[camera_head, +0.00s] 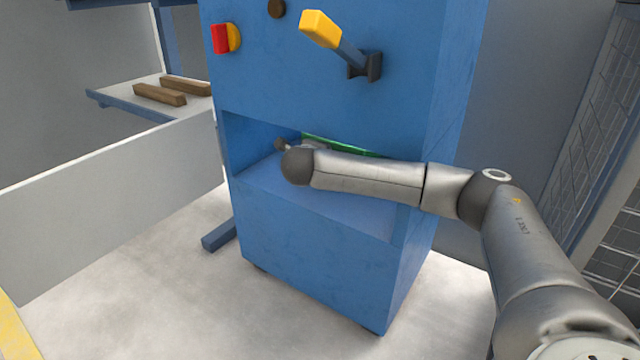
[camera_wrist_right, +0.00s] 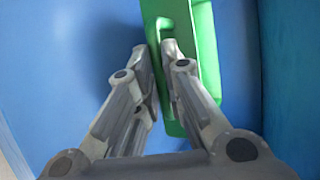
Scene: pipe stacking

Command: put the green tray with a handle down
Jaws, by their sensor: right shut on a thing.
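The green tray (camera_head: 340,145) shows as a thin green strip inside the recess of the blue machine, mostly hidden behind my right arm. In the right wrist view the tray (camera_wrist_right: 208,45) stands out green against the blue recess, with its slotted handle (camera_wrist_right: 173,22) towards my gripper. My right gripper (camera_wrist_right: 158,55) is shut on the handle, one finger on each side of its edge. In the head view the right hand is at the recess, its fingers mostly hidden by the arm. My left gripper is not in view.
The blue machine (camera_head: 310,255) has a recess with a flat blue floor (camera_head: 265,180). Above it are a yellow lever (camera_head: 320,28) and a red and yellow switch (camera_head: 224,38). A shelf with brown bars (camera_head: 160,94) is at left; a mesh fence (camera_head: 610,130) is at right.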

